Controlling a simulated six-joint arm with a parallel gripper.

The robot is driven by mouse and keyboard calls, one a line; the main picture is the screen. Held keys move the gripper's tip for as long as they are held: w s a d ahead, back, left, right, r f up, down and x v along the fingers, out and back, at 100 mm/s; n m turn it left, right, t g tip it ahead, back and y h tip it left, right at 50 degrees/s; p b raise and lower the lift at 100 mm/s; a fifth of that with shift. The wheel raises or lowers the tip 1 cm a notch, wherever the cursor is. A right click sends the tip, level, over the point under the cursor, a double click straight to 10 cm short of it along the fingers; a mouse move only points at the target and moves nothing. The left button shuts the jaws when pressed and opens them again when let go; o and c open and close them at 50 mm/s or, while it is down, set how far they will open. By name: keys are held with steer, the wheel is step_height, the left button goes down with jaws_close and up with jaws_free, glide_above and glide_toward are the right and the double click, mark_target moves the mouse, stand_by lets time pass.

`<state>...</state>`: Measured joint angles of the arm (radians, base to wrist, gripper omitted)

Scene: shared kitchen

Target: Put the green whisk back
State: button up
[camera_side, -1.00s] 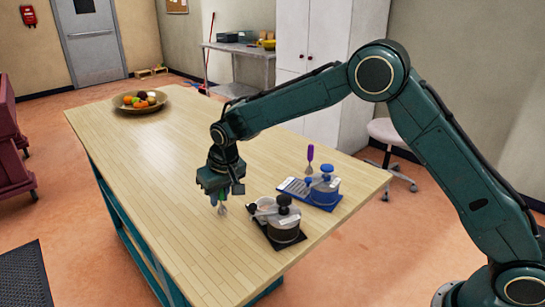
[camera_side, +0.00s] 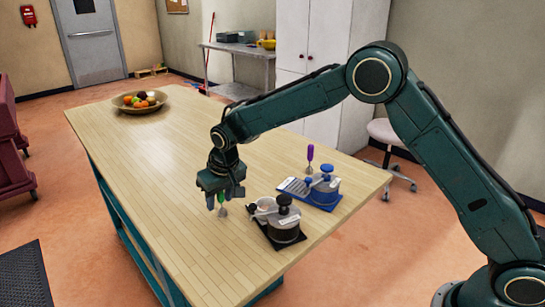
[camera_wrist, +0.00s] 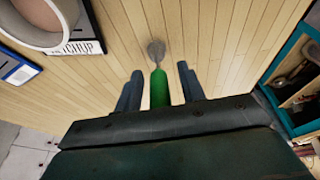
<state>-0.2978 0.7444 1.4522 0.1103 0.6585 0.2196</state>
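The green whisk shows its green handle (camera_side: 221,197) and pale wire head (camera_side: 223,211) low over the wooden table (camera_side: 160,170), left of the black tray. In the wrist view its handle (camera_wrist: 158,90) is between my two fingers, with a gap on both sides, and the head (camera_wrist: 156,50) points away from me. My gripper (camera_side: 221,200) is open around the handle; it also shows in the wrist view (camera_wrist: 159,88). The black tray (camera_side: 268,236) holds a black-lidded grey pot (camera_side: 285,222) and a small pale cup (camera_side: 265,204). I cannot tell whether the whisk lies flat.
Behind the black tray, a blue tray (camera_side: 322,205) holds a blue-lidded pot (camera_side: 323,188); a purple handle (camera_side: 310,153) stands upright there. A fruit bowl (camera_side: 139,107) is at the table's far end. The tabletop's middle and left are clear. A teal-edged shelf (camera_wrist: 283,65) shows at wrist-view right.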

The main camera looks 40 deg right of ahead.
steer(key=v, duration=1.2)
steer(key=shift+r, duration=0.1)
stand_by(0.4)
steer(key=s+d+r+t, duration=0.1)
steer(key=s+d+r, duration=0.4)
steer(key=s, duration=0.4)
steer(key=s+d+r, duration=0.6)
steer(key=s, duration=0.2)
steer(key=s+d+f, duration=0.2)
steer(key=s, duration=0.7)
steer(key=s+d+f+t, duration=0.1)
steer(key=s+d+f, duration=0.1)
steer(key=s, duration=0.8)
steer(key=shift+s, duration=0.2)
steer(key=shift+d+f, duration=0.1)
